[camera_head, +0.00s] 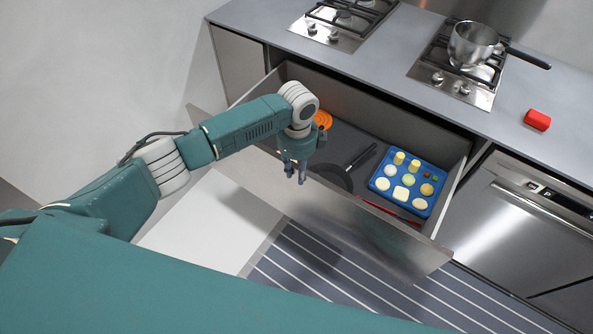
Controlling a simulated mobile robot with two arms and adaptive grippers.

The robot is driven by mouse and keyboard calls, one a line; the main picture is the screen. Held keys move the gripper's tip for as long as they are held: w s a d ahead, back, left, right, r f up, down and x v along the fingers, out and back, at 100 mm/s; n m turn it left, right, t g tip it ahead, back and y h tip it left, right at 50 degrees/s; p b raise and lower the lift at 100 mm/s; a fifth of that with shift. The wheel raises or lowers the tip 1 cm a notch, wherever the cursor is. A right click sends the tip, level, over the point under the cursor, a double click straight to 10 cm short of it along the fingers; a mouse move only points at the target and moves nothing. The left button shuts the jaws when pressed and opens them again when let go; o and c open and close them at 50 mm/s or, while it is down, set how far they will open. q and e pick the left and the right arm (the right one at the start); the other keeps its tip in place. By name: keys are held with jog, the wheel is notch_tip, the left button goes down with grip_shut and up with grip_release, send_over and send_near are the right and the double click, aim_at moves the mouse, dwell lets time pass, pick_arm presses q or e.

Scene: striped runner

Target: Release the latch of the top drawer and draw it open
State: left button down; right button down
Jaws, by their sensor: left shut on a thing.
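The top drawer (330,225) stands pulled well out from under the counter, its inside open to view. My left gripper (296,178) is over the drawer's front edge, pointing down, and is shut. What its fingers hold is too small to make out; they are at the upper edge of the drawer front. The latch cannot be made out. My right gripper does not show.
In the drawer are a blue tray (378,184) with several small foods, a dark pan (335,176), an orange round thing (322,120) and a red thing (392,212). On the counter (390,90) are a pot (472,44) and a red block (537,120). A striped runner (330,270) lies below.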

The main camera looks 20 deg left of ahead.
pick_arm(q)
jog(key=shift+w+r, duration=0.1)
jog(key=shift+w, duration=0.05)
jog(key=c, duration=1.4)
grip_release()
jog(key=shift+c, duration=0.2)
notch_tip(320, 180, up, 12)
jog(key=shift+d, duration=0.1)
